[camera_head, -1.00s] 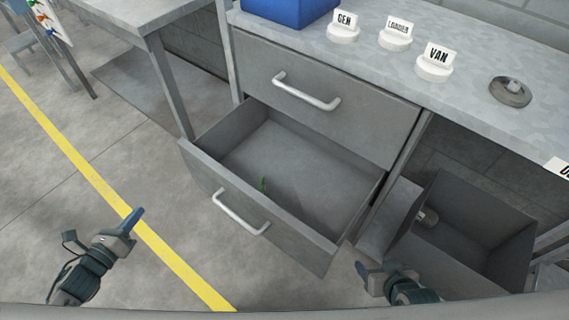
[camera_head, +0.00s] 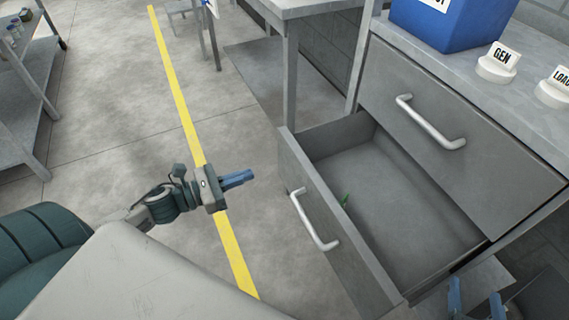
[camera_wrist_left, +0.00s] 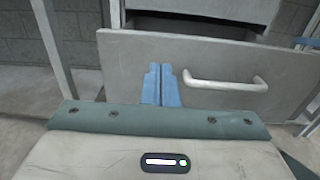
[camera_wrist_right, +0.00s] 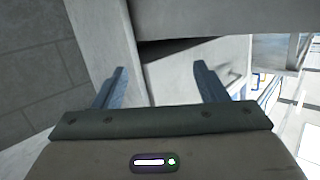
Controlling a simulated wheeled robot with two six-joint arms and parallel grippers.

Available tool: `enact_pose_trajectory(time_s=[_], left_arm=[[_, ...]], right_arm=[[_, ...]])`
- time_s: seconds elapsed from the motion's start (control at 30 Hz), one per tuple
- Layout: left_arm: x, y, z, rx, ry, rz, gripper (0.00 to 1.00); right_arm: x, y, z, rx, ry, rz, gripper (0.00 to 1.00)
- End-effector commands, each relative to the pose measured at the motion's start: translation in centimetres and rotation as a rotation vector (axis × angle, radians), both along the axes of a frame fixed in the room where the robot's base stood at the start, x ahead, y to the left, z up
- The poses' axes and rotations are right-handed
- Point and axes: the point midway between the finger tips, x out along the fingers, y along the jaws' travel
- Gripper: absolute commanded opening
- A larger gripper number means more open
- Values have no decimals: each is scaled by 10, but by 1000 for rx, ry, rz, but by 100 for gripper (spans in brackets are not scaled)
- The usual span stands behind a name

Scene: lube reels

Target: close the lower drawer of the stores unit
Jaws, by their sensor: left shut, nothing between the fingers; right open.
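The lower drawer (camera_head: 345,243) of the grey stores unit is pulled out, with a bar handle (camera_head: 315,221) on its front. A small green item (camera_head: 345,201) lies inside it. My left gripper (camera_head: 246,177) is shut and empty, left of the drawer front and apart from it in the head view. In the left wrist view, its blue fingers (camera_wrist_left: 161,85) show before the drawer front (camera_wrist_left: 130,55), left of the handle (camera_wrist_left: 225,82). My right gripper (camera_head: 476,304) is open at the bottom right, beside the drawer; its spread fingers also show in the right wrist view (camera_wrist_right: 160,85).
The upper drawer (camera_head: 450,125) is shut. A blue bin (camera_head: 450,22) and label stands, one marked GEN (camera_head: 497,66), are on the worktop. A grey table (camera_head: 300,8) stands behind. Floor left of the drawer is clear, with a yellow line (camera_head: 180,95).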

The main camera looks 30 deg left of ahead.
Motion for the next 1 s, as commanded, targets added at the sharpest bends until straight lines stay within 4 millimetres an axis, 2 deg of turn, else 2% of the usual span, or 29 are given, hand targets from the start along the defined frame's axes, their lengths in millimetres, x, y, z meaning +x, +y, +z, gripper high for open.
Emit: enact_pose_trajectory(time_s=[0.33,0.67,1.0], left_arm=[[20,-15,0,0,-4,4,0],[42,-32,3,-4,-2,4,0],[68,-52,3,-4,-2,3,0]], right_arm=[[18,-4,45,-17,-247,-15,66],[-5,1,-6,2,45,3,66],[-51,9,-62,25,393,35,66]])
